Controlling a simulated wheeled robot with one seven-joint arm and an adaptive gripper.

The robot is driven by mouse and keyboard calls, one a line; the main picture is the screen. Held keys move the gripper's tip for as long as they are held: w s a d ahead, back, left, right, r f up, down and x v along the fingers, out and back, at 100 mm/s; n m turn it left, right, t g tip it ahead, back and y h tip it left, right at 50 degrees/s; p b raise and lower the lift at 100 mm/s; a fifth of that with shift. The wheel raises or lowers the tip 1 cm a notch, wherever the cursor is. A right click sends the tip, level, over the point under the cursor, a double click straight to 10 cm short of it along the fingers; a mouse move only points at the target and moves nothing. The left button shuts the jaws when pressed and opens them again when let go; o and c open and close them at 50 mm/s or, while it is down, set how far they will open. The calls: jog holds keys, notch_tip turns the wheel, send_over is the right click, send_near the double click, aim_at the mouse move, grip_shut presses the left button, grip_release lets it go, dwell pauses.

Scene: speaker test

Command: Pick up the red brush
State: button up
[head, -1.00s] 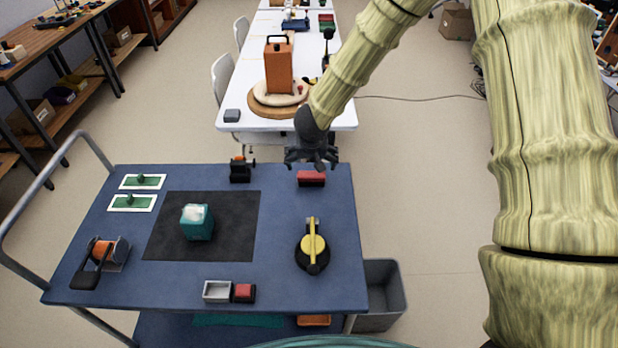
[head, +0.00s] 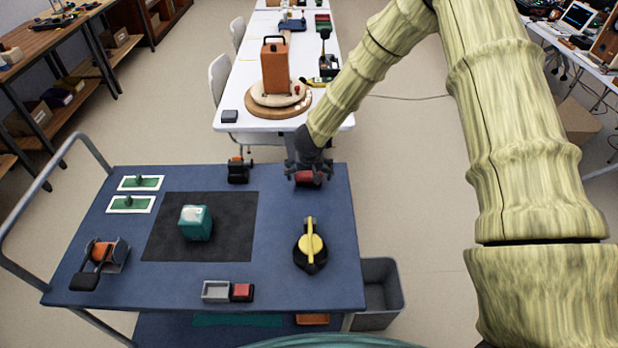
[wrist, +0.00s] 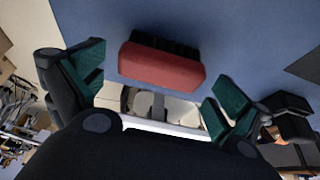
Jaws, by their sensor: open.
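The red brush (head: 308,180) lies on the blue cart top near its far right edge, partly hidden by my gripper in the head view. In the wrist view the red brush (wrist: 162,66) shows its red back and dark bristles. My gripper (head: 308,172) is over the brush in the head view. In the wrist view my gripper (wrist: 165,85) is open, with one green-padded finger to each side of the brush. The fingers look apart from it, and nothing is held.
The blue cart (head: 285,270) also carries a teal block (head: 196,223) on a dark mat, a black and yellow device (head: 310,248), a small orange and black item (head: 238,170) and a grey tray (head: 216,291). A white table (head: 228,100) stands just beyond.

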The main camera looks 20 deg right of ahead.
aim_at(309, 173)
jog(key=shift+x, duration=0.75)
jog(key=shift+c, duration=0.4)
jog(key=c, duration=0.8)
jog(key=shift+r, duration=0.15)
notch_tip(309, 173, up, 10)
jog(key=shift+f, duration=0.1)
